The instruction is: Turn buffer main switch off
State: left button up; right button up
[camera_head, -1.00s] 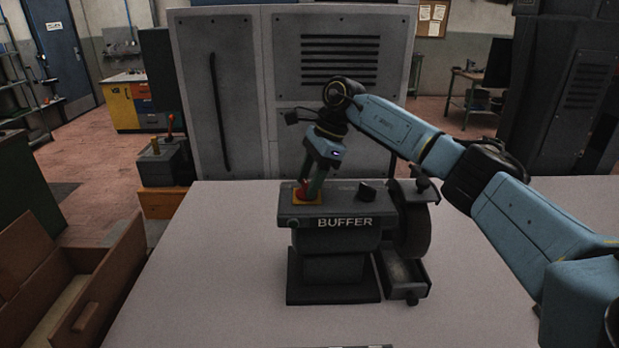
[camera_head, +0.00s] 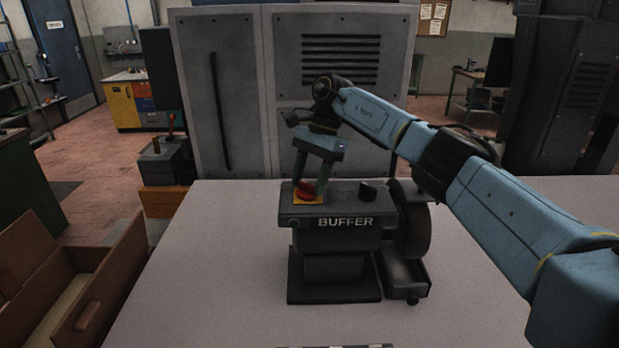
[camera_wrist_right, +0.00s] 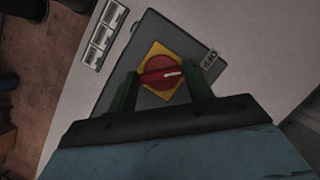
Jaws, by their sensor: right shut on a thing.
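The buffer (camera_head: 335,240) is a dark grey machine with a "BUFFER" label, standing on the light table. Its main switch is a red rotary knob (camera_head: 307,190) on a yellow plate, on the left of the buffer's top. My right gripper (camera_head: 311,186) reaches down from above and is shut on the red knob. In the right wrist view the knob (camera_wrist_right: 161,73) sits between the two green fingers (camera_wrist_right: 160,84), with its white mark pointing right, toward a partly readable label (camera_wrist_right: 210,62). My left gripper is not in view.
A black knob (camera_head: 367,191) sits on the buffer's top, right of the switch.

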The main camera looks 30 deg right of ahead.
jog(key=shift+r, duration=0.1)
jog(key=o, duration=1)
